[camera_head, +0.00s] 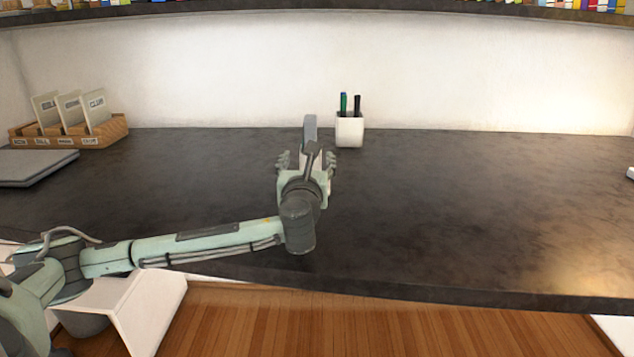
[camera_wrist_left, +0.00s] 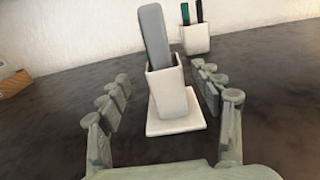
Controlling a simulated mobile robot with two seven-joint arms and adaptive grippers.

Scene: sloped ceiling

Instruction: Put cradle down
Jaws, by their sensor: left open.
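The cradle (camera_wrist_left: 172,107) is a white upright holder on a flat square base. It stands on the dark desk in the left wrist view, with a grey slab-like handset (camera_wrist_left: 154,38) upright in it. In the head view the grey handset (camera_head: 310,128) shows above my left gripper, and my wrist hides most of the cradle. My left gripper (camera_head: 307,163) is open. In the left wrist view its fingers (camera_wrist_left: 163,92) are spread on both sides of the cradle, with gaps between them and it. My right gripper is not in view.
A white cup (camera_head: 349,131) with two pens stands behind and to the right of the cradle. The desk's right half (camera_head: 480,200) is mostly clear. A shelf runs above.

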